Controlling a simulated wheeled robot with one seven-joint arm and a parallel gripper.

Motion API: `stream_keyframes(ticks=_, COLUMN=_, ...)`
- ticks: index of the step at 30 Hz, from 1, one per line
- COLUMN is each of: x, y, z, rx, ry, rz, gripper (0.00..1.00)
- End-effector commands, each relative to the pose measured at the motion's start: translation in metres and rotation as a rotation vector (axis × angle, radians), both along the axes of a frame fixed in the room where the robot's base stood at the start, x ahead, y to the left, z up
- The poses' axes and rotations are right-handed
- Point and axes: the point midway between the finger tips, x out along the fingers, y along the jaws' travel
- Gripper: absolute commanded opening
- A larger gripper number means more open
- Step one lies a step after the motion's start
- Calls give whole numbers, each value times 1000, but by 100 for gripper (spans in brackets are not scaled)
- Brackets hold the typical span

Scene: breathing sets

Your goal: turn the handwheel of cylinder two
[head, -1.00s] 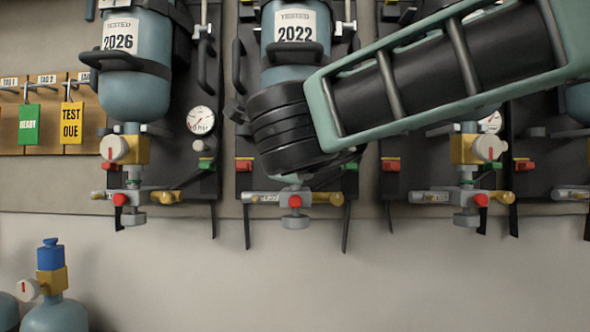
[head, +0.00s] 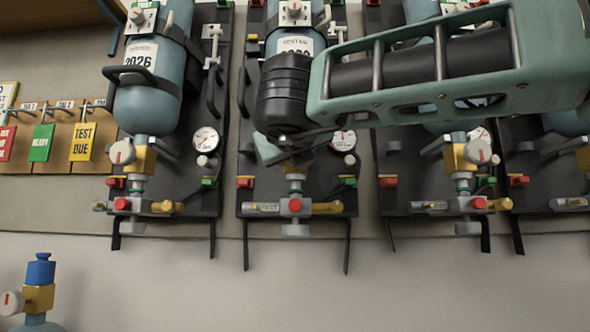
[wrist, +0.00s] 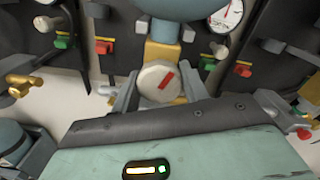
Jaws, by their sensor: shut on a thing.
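The handwheel (wrist: 160,83) is a pale round knob with a red bar, in front of a brass valve block (wrist: 163,53) under a blue-grey cylinder (wrist: 165,8). The red bar is tilted, rising to the right. My gripper (wrist: 160,88) is shut on the handwheel, with a grey finger on each side. In the head view my gripper (head: 285,150) is at the neck of the middle cylinder (head: 290,44), and my wrist and gripper hide its handwheel. A TESTED label on this cylinder is partly covered by my arm.
Similar breathing sets stand on dark panels to both sides, the left cylinder (head: 150,100) marked 2026. A gauge (head: 343,140) is just right of my gripper. Tags, including TEST DUE (head: 83,142), hang at left.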

Motion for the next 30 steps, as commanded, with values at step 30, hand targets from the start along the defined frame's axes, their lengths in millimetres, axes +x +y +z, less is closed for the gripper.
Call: stream_keyframes(ticks=30, x=1, y=1, z=-6, rx=968, ry=-28, rz=5, gripper=21)
